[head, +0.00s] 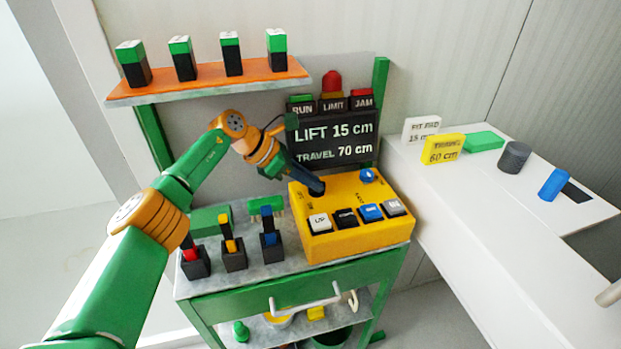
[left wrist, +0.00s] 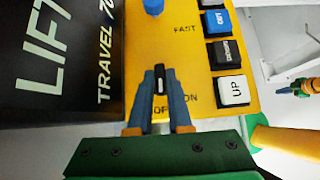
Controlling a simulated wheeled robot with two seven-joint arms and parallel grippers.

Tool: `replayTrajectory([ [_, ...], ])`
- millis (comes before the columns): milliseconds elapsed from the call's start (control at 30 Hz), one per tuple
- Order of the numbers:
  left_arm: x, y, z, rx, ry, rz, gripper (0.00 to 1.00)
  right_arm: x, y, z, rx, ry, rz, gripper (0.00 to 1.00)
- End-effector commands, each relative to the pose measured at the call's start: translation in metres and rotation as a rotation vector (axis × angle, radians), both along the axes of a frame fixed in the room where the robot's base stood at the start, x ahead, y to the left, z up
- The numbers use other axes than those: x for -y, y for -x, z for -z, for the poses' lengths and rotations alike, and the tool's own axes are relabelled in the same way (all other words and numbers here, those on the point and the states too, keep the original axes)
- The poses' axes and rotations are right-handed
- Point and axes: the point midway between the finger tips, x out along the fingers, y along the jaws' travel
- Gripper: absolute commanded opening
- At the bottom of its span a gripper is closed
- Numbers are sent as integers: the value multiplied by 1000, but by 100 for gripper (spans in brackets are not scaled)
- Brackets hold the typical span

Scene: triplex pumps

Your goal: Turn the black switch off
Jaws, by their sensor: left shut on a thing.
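The black switch (left wrist: 160,82) is a small upright lever on the yellow control box (head: 350,238), between printed words that look like OFF and ON in the left wrist view. My left gripper (left wrist: 160,76) is shut on it, with a blue-grey finger on each side. In the head view my left gripper (head: 313,186) reaches down to the back left of the box and hides the switch. Which way the lever leans is unclear. A small green and orange part at the right edge of the left wrist view looks like my right gripper (left wrist: 290,88); its jaws are too small to read.
The box's front holds white, black, blue and grey buttons (head: 370,212); a blue knob (head: 368,176) stands behind them. A dark display (head: 333,137) reading LIFT 15 cm and TRAVEL 70 cm rises behind. An orange shelf (head: 210,82) and several coloured levers (head: 233,248) are at left.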

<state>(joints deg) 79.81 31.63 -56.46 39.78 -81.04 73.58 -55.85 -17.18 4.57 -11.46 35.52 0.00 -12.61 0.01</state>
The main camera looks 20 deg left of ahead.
Motion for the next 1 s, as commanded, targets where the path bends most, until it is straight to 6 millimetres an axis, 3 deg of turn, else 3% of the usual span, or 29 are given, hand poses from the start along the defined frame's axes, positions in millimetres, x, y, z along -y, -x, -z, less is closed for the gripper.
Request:
replayTrajectory([
  [100,1,1,1,-1,0,4,0,0,0,0,0,0,0,0],
  [133,1,1,1,-2,0,3,23,0,0,0,0,0,0,0],
  [233,1,0,1,-2,0,3,48,0,0,0,0,0,0,0],
  [667,-8,5,-7,1,0,1,48,0,0,5,0,0,0,0],
  [833,-32,21,-34,3,-1,0,48,0,0,16,0,0,0,0],
  [1000,-71,46,-29,-1,-2,-2,48,0,0,35,0,0,0,0],
])
